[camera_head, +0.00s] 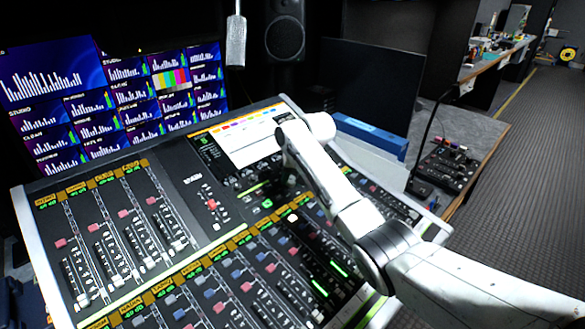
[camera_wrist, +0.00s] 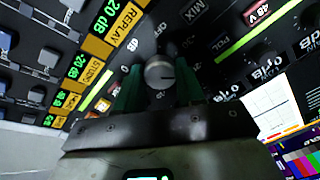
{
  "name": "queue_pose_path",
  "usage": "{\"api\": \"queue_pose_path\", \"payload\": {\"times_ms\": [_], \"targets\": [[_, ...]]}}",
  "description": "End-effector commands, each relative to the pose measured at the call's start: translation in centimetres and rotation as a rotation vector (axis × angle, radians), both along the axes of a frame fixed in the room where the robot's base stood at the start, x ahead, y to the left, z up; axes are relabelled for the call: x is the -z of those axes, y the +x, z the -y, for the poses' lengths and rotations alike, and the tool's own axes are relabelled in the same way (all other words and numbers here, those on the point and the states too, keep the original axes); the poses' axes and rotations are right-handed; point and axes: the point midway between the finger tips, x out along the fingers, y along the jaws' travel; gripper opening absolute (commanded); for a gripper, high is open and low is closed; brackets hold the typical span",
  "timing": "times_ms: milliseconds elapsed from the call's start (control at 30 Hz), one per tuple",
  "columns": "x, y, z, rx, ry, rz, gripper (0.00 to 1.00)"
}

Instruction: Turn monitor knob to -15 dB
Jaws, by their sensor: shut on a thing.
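The monitor knob (camera_wrist: 158,72) is a round grey metal knob with a dark pointer line, on the dark console panel. In the wrist view it sits between the two green fingers of my gripper (camera_wrist: 158,88), which is shut on it. Small printed marks surround the knob, but its exact setting is too small to read. In the head view my gripper (camera_head: 281,186) is down at the middle of the mixing console (camera_head: 180,205), and the knob is hidden behind it and my white arm.
Rows of faders and small knobs surround the gripper closely. A monitor wall (camera_head: 120,95) stands behind, and a grey microphone-like cylinder (camera_head: 236,40) hangs above.

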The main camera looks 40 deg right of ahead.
Motion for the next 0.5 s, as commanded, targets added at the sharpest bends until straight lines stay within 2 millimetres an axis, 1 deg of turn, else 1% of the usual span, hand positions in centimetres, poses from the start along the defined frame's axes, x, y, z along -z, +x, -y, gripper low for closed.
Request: {"api": "queue_pose_path", "payload": {"times_ms": [33, 500], "targets": [[-0.34, -0.03, -0.16, 0.041, 0.021, -0.004, 0.07], [-0.20, 0.03, -0.06, 0.440, 0.188, -0.006, 0.07]]}}
